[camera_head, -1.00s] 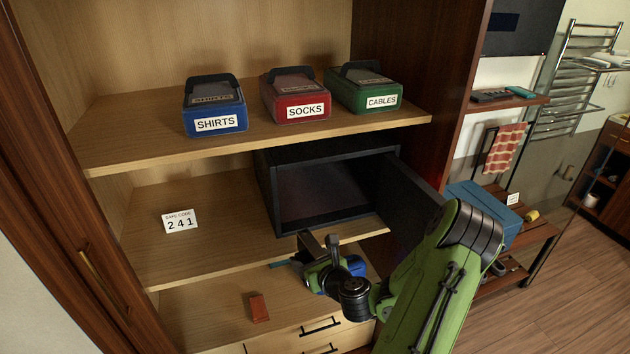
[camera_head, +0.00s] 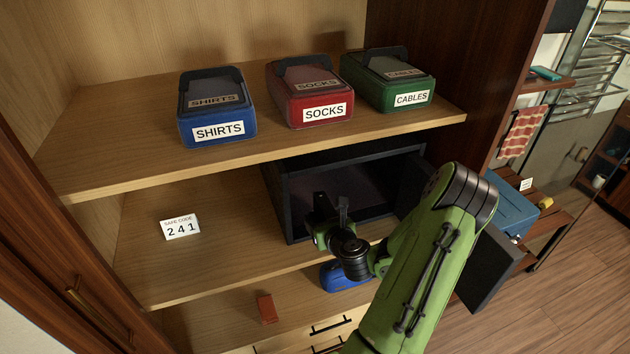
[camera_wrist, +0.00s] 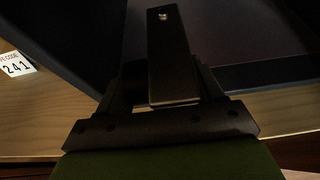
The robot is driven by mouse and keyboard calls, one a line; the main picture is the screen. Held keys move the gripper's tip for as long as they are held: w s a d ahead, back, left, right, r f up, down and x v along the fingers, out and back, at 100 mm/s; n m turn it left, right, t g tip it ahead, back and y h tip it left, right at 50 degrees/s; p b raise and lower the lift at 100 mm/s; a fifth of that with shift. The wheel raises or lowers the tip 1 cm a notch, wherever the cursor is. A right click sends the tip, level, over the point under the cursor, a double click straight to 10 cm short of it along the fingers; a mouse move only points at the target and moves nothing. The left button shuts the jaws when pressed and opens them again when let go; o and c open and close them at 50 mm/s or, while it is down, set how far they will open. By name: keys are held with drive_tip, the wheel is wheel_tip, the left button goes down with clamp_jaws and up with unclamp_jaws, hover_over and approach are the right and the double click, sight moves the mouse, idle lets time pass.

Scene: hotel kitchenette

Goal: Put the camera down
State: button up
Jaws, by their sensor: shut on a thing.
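My gripper (camera_head: 330,212) is in front of the open safe (camera_head: 287,205), over its lower front edge.
Blue, red and green labelled boxes (camera_head: 217,130) stand on the upper shelf. A safe-code card (camera_head: 180,227) stands left of the safe on bare shelf (camera_head: 215,262). Below are a blue item (camera_head: 342,277), partly hidden, and a small brown-red object (camera_head: 266,308).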

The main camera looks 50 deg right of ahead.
drive_tip(key=p, duration=0.5)
hover_over(303, 197)
drive_tip(key=shift+r, duration=0.2)
wheel_tip(303, 197, down, 3)
drive_tip(key=shift+f+b, duration=0.1)
drive_tip(key=shift+b, duration=0.3)
drive_tip(key=shift+f, duration=0.25)
drive_tip(key=shift+f, duration=0.1)
drive_tip(key=o, duration=1.3)
drive_tip(key=shift+c, duration=0.2)
